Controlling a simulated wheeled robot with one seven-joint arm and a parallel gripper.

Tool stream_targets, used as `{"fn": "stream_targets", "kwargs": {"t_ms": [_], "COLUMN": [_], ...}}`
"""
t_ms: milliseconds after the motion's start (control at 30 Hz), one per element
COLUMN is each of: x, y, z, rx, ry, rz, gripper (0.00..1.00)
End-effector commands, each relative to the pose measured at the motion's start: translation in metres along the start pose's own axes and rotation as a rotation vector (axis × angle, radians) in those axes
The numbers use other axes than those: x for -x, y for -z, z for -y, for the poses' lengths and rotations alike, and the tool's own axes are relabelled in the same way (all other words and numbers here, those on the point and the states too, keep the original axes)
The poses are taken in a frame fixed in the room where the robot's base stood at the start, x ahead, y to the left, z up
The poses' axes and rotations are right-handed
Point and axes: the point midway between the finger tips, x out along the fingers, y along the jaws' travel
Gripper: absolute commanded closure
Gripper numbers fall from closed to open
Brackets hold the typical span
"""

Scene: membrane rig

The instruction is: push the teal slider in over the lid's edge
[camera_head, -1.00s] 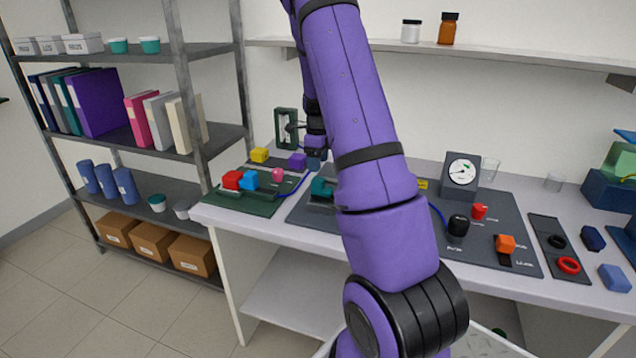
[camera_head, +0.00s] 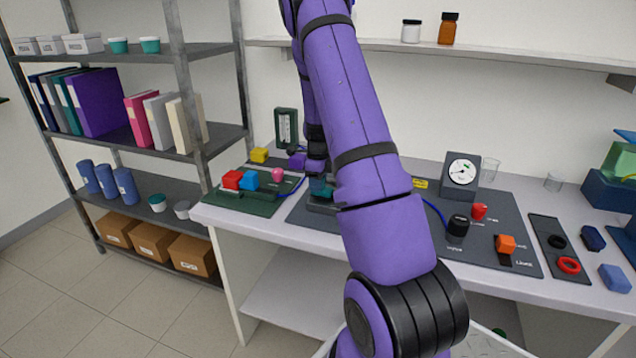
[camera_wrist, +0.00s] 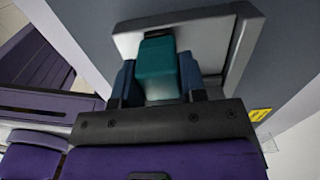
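The teal slider (camera_wrist: 158,72) is a small block in the wrist view, standing in front of a grey raised frame or lid (camera_wrist: 205,40). In the head view the teal slider (camera_head: 320,191) shows only in part, beside my arm. My gripper (camera_wrist: 160,82) is down at the slider, with one dark blue finger on each side of it. The fingers lie close along its sides; whether they press on it I cannot tell. In the head view my gripper (camera_head: 317,180) is largely hidden by my own purple arm, and the fingertips are hard to make out.
On the bench, a green board with red (camera_head: 232,180) and blue (camera_head: 249,180) blocks lies to the left. A gauge (camera_head: 461,172), a black knob (camera_head: 458,226) and an orange block (camera_head: 505,244) are to the right. A yellow label (camera_wrist: 260,114) sits beside the lid.

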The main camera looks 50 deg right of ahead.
Motion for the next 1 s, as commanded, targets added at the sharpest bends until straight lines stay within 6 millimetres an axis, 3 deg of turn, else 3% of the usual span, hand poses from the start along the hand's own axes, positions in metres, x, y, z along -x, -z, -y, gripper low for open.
{"fn": "stream_targets", "kwargs": {"t_ms": [33,167,267,500,733,767,800,867,1000], "x": [0.0,0.0,0.0,0.0,0.0,0.0,0.0,0.0,0.0], "y": [0.0,0.0,0.002,0.028,0.03,0.03,0.03,0.029,0.029], "z": [0.0,0.0,0.0,0.0,0.0,0.0,0.0,0.0,0.0], "rx": [0.0,0.0,-0.001,-0.001,0.001,0.001,0.0,0.0,0.0], "ry": [0.0,0.0,0.0,0.0,-0.001,-0.001,-0.001,-0.001,-0.001], "rz": [0.0,0.0,0.0,-0.001,-0.002,-0.002,-0.002,-0.002,-0.001], "gripper": [0.73,1.0,1.0,1.0,1.0,0.55,0.46,0.36,0.36]}}
